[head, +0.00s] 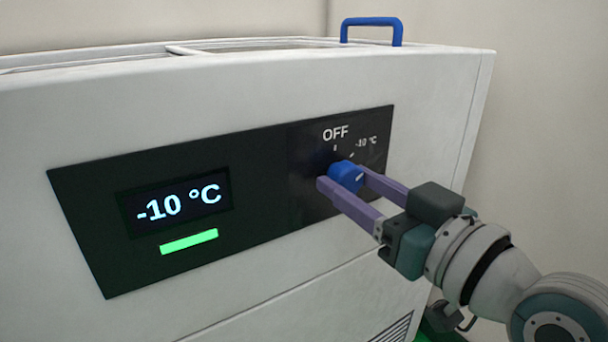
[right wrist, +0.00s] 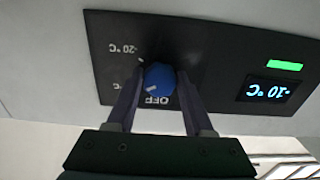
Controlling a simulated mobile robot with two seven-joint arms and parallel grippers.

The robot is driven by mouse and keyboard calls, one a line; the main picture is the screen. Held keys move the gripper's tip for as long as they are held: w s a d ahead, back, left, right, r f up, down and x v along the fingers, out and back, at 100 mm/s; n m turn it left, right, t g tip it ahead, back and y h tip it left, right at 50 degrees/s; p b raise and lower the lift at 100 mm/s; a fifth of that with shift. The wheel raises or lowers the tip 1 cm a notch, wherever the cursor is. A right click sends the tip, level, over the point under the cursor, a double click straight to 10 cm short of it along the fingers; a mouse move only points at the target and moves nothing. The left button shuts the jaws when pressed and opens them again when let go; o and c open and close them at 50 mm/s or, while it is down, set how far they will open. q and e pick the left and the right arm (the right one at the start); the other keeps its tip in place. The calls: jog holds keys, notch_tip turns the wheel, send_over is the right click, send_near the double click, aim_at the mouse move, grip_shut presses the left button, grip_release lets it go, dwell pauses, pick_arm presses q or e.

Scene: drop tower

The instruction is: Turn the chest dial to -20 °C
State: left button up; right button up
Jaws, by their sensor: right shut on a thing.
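The blue chest dial (head: 346,176) sits on the right part of the black panel on the chest's front. Its white mark points up and right, towards the "-10 °C" label (head: 366,142). The display (head: 178,203) reads -10 °C. My right gripper (head: 343,179) is shut on the dial, with one purple finger on each side. In the right wrist view the picture is upside down; the dial (right wrist: 160,76) sits between the fingers, and a "-20 °C" label (right wrist: 125,48) shows beside it. My left gripper is not in view.
The white chest (head: 240,95) fills most of the head view. A green bar (head: 189,241) is lit below the display. A blue handle (head: 371,22) stands on top at the back right. A vent grille (head: 388,330) shows low on the front.

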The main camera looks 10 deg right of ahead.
grip_shut()
jog(key=shift+m, duration=0.3)
jog(key=shift+m+p, duration=0.4)
jog(key=shift+m, duration=0.6)
jog(key=m, duration=0.2)
jog(key=shift+m, duration=0.3)
jog(key=m, duration=0.3)
jog(key=shift+a+m+p, duration=0.1)
jog(key=shift+m+p, duration=0.2)
jog(key=shift+p, duration=0.05)
jog(key=shift+m, duration=1.6)
jog(key=o, duration=1.1)
grip_release()
